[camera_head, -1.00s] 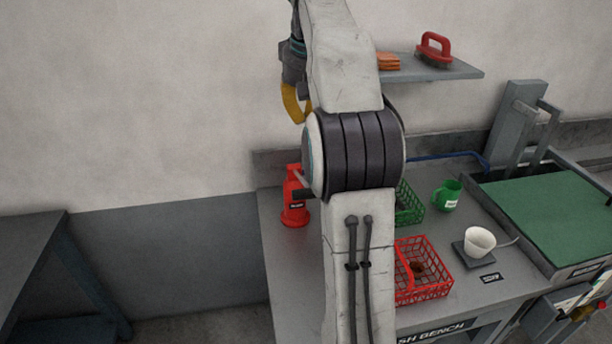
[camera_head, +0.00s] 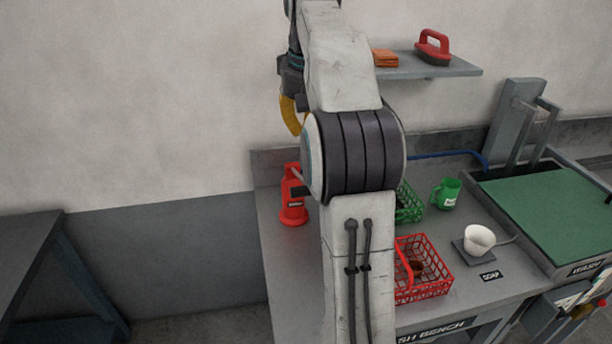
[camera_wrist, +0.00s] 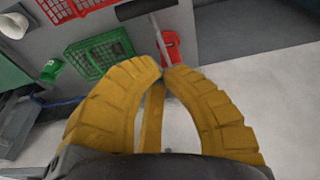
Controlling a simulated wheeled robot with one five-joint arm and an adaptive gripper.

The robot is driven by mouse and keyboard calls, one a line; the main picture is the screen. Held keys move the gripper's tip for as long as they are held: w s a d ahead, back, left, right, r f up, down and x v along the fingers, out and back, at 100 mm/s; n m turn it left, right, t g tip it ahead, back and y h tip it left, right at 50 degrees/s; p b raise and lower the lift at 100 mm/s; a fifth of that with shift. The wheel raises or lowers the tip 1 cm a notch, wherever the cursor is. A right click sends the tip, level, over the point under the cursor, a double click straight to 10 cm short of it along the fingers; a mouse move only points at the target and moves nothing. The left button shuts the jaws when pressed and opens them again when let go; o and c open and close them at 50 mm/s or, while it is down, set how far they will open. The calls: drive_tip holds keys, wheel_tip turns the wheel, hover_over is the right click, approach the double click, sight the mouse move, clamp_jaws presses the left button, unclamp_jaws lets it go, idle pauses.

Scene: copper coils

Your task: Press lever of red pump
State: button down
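The red pump (camera_head: 292,208) stands upright at the bench's left end by the wall. Its pale lever rod slants right to a dark grip (camera_head: 300,191), partly hidden behind my arm. In the wrist view the pump (camera_wrist: 171,52) shows just beyond my fingertips, with the lever rod (camera_wrist: 158,36) and dark grip (camera_wrist: 140,9) above them. My gripper (camera_wrist: 164,68) has yellow curved fingers with tips together and nothing seen between them. In the head view a yellow finger of my gripper (camera_head: 296,130) hangs above the pump, apart from it.
Wall is close behind the pump.

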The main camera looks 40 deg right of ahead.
wheel_tip(320, 180, down, 10)
drive_tip(key=p, duration=0.3)
drive_tip(key=shift+s+a, duration=0.15)
drive_tip(key=shift+s, duration=0.2)
drive_tip(key=shift+f, duration=0.1)
drive_tip(key=shift+f, duration=0.15)
idle(0.5)
